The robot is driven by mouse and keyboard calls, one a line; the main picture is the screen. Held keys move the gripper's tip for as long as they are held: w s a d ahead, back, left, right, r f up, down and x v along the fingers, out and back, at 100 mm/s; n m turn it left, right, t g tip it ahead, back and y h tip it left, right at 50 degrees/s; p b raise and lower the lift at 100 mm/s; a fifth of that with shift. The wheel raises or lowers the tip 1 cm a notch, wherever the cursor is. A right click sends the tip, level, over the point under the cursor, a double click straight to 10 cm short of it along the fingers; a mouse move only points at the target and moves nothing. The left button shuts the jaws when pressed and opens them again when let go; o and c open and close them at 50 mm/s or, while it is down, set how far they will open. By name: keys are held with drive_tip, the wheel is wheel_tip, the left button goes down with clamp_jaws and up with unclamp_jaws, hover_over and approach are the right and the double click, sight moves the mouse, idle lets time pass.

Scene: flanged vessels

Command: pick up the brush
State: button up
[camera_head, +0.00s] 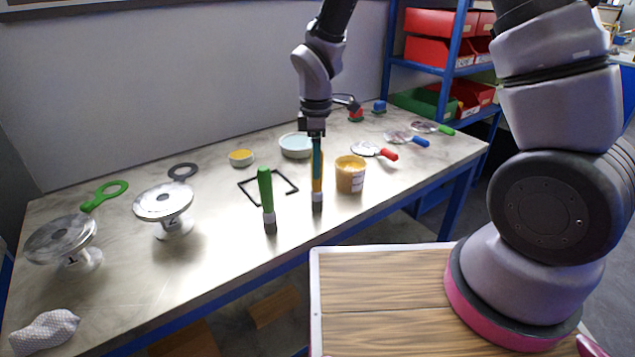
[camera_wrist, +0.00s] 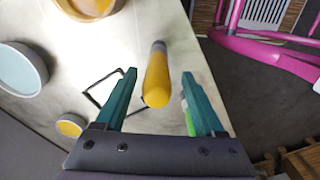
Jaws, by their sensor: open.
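Two brushes stand upright on the table, bristles down. One has a yellow handle (camera_head: 317,199) and a dark bristle end; the other has a green handle (camera_head: 265,188). My gripper (camera_head: 317,172) points down over the yellow-handled brush, its teal fingers hiding part of the handle. In the wrist view, my gripper (camera_wrist: 158,76) is open. The yellow handle (camera_wrist: 157,82) lies between the fingers, with gaps on both sides. The green handle (camera_wrist: 188,117) shows partly behind the right finger.
A yellow-filled jar (camera_head: 350,176) stands close to the right of the yellow-handled brush. A black square frame (camera_head: 253,201) lies behind the brushes. A pale bowl (camera_head: 296,146) is farther back. Two flanged vessels (camera_head: 163,202) (camera_head: 60,240) stand left. The table's front edge is near the brushes.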

wheel_tip(320, 180, down, 4)
drive_tip(key=shift+w+f, duration=0.1)
drive_tip(key=shift+w, duration=0.05)
clamp_jaws()
wheel_tip(320, 180, up, 10)
drive_tip(key=shift+r, duration=0.1)
idle(0.6)
